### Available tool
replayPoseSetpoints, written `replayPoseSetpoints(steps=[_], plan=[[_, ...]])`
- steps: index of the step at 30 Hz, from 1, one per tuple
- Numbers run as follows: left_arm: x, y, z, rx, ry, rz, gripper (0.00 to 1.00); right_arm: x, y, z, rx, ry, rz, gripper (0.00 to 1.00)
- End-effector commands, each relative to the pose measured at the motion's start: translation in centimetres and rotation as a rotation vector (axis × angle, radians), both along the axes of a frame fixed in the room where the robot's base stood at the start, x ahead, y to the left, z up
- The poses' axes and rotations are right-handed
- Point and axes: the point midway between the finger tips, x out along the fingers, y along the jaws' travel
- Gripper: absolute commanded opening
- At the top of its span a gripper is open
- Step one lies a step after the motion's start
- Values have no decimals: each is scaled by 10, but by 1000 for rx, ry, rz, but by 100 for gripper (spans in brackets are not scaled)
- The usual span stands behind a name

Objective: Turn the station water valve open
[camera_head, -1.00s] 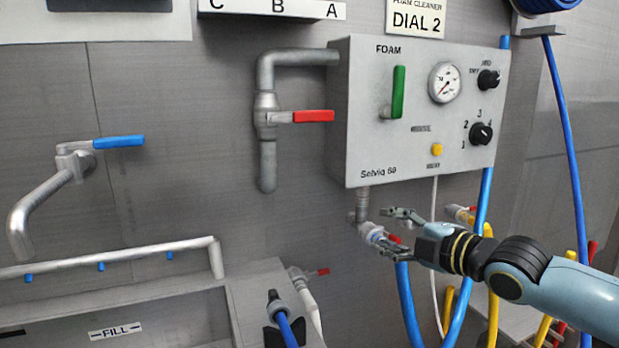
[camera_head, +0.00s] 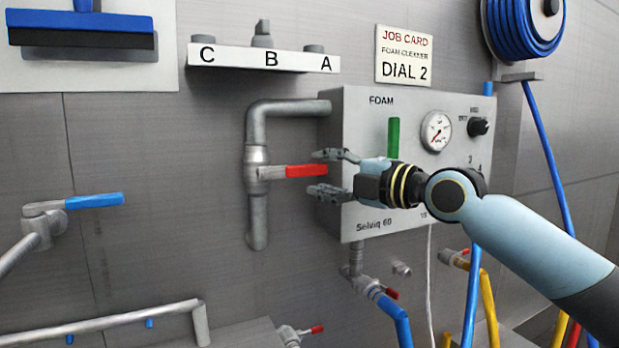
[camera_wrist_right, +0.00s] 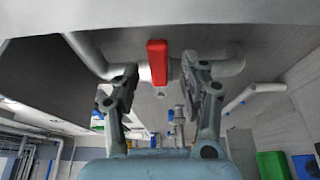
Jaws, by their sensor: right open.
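The station water valve is on the bent grey pipe (camera_head: 257,215) left of the foam box. Its red lever (camera_head: 306,171) lies level, pointing right, across the pipe. My right gripper (camera_head: 329,173) is open at the lever's free end, one finger above and one below it. In the right wrist view the red lever (camera_wrist_right: 157,62) shows between the two open fingers (camera_wrist_right: 157,88). I cannot tell whether either finger touches it. My left gripper is in neither view.
The foam box (camera_head: 350,130) with a green handle (camera_head: 393,138) and a gauge (camera_head: 436,131) is behind my right gripper. A blue-handled tap (camera_head: 94,201) is at the left. A blue hose (camera_head: 402,325) hangs below the box.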

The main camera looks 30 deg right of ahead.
Motion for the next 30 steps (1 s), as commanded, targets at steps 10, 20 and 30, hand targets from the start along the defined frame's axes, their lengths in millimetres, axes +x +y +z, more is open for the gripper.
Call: replayPoseSetpoints(steps=[10,20,30], plan=[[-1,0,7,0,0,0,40,34,13,2,0,-1,2,44],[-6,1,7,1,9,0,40,35,13,1,-2,-1,2,35],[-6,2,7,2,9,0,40,35,13,1,-2,-1,1,0]])
